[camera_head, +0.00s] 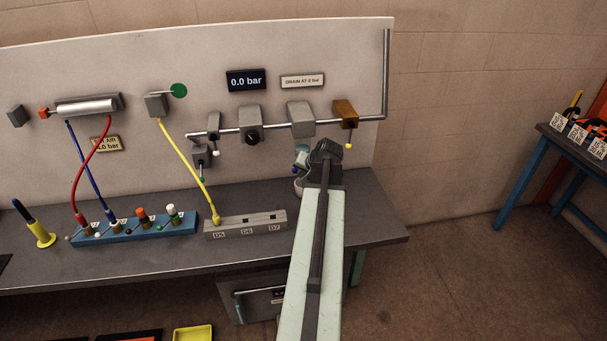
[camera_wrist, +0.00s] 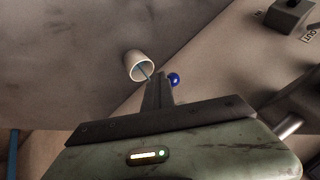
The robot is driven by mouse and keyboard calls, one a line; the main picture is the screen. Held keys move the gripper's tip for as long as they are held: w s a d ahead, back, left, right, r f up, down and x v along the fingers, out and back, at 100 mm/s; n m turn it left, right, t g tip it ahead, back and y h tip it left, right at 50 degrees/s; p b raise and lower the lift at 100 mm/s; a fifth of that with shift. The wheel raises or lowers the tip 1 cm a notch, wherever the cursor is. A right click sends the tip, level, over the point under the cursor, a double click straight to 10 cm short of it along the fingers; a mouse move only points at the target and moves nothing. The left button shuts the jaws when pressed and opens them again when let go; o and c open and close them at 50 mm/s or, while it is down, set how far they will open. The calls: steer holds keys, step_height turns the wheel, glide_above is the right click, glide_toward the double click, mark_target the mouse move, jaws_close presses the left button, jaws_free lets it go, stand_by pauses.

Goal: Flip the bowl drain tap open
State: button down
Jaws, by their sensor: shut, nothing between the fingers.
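My gripper (camera_wrist: 158,88) is shut and empty, its fingers close together in the wrist view. A small blue ball (camera_wrist: 174,79), apparently the knob of the drain tap, shows just right of the fingertips; I cannot tell whether they touch. A white cup (camera_wrist: 138,66) with a thin bluish rod across its mouth is just left of the tips. In the head view my gripper's dark hand (camera_head: 326,160) is in front of the pipe row, beside a pale bluish bowl (camera_head: 302,151) below a grey block (camera_head: 301,119). The tap's lever is hidden there.
A metal pipe (camera_head: 275,126) with valve blocks runs along the panel. A brass block (camera_head: 345,113) with a yellow-tipped lever is right of the bowl. A grey socket strip (camera_head: 246,224) and blue manifold (camera_head: 134,227) with hoses lie on the bench.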

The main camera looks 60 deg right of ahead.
steer(key=s+a+r+p, duration=0.3)
steer(key=s+r+p, duration=0.4)
steer(key=s, duration=0.3)
steer(key=w+a+f+n+t+y+b, duration=0.1)
steer(key=w+a+f+n+b, duration=0.1)
steer(key=w+a, duration=0.65)
steer(key=w+a+f+n+y+b, duration=0.15)
steer(key=w+a, duration=0.35)
steer(key=w, duration=0.6)
steer(key=w+a+f+n+y+b, duration=0.1)
steer(key=w+a+f+n, duration=0.1)
steer(key=w+a, duration=0.55)
steer(key=w+a+f+n+y+b, duration=0.1)
steer(key=w+a+n+y, duration=0.2)
steer(key=a, duration=0.8)
steer(key=w+a+f+n+g+b, duration=0.1)
steer(key=a+f+n+g, duration=0.15)
steer(key=a, duration=1.05)
steer(key=w+a+f+n+g+b, duration=0.2)
steer(key=a+f+n, duration=0.15)
steer(key=a, duration=0.95)
steer(key=s+a+f+g+h, duration=0.1)
steer(key=s+g+h, duration=0.1)
steer(key=s, duration=0.5)
steer(key=shift+a+f+g, duration=0.25)
steer(key=shift+f+g, duration=0.15)
steer(key=shift+g, duration=0.25)
